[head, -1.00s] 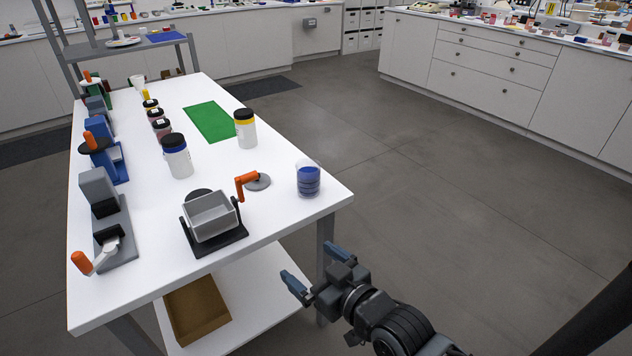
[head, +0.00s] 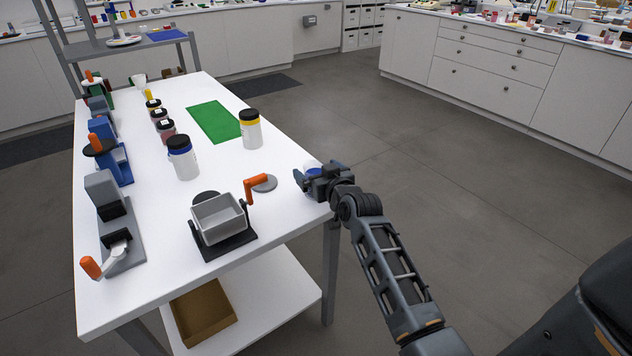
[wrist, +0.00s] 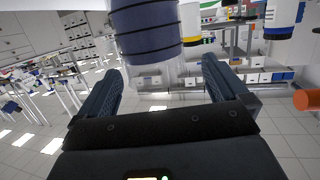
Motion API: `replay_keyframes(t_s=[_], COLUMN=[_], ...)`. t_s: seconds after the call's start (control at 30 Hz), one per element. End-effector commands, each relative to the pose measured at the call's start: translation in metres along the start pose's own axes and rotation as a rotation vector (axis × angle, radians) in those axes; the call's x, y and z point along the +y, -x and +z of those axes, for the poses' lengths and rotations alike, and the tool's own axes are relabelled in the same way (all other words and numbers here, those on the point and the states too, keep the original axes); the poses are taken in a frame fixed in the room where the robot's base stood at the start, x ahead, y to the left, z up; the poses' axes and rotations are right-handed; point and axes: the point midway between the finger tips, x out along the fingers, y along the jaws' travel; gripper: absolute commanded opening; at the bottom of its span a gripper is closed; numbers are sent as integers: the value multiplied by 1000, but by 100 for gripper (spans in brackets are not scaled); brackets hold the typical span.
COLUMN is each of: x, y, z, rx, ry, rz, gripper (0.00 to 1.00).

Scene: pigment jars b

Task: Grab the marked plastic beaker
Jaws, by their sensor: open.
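The marked plastic beaker is clear with dark blue contents and dark bands around it. My gripper (head: 318,174) is open at the table edge. In the wrist view the gripper's (wrist: 161,70) two fingers stand apart, with the beaker just ahead of and between their tips; I cannot tell whether they touch it.
On the white table (head: 165,258) a grey box with an orange crank (head: 219,218) stands left of the beaker, with a grey disc (head: 265,183) between them. A blue-banded jar (head: 183,160), a yellow-banded jar (head: 251,131) and a green mat (head: 212,121) lie farther back.

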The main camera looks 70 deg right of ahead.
Motion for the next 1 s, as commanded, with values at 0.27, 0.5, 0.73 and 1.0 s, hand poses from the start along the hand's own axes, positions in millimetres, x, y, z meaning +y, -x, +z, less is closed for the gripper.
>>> replay_keyframes(t_s=[0.27,0.5,0.73,1.0], x=[4,4,4,4], y=[-36,-40,-40,-40], z=[-1,0,-1,-1], rx=[1,1,1,1], ry=[1,1,1,1], rz=[0,0,0,0], gripper=[100,100,84,58])
